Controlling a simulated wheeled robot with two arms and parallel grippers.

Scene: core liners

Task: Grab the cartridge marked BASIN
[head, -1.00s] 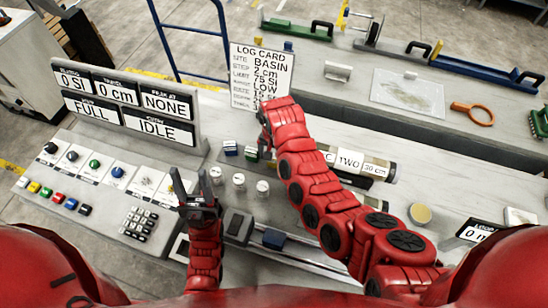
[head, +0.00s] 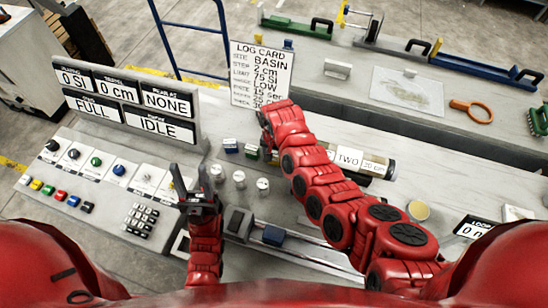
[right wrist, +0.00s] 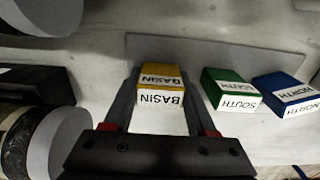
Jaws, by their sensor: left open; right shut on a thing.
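The yellow cartridge marked BASIN (right wrist: 160,88) stands between the two fingers of my right gripper (right wrist: 162,100) in the right wrist view. The fingers are shut on its sides, and its white label faces the camera. In the head view my right arm hides this cartridge. The green cartridge marked SOUTH (right wrist: 232,90) and the blue cartridge marked NORTH (right wrist: 288,94) stand in a row to its right in the wrist view. They also show in the head view, green (head: 251,151) and blue (head: 230,145). My left gripper (head: 191,180) is open and empty above the console's front.
A log card (head: 261,75) reading BASIN stands behind the cartridges. Three round white-topped pegs (head: 239,178) stand between my grippers. A core marked TWO (head: 375,164) lies right of my right arm. A display panel (head: 128,98) stands at left, with buttons and a keypad (head: 141,220) before it.

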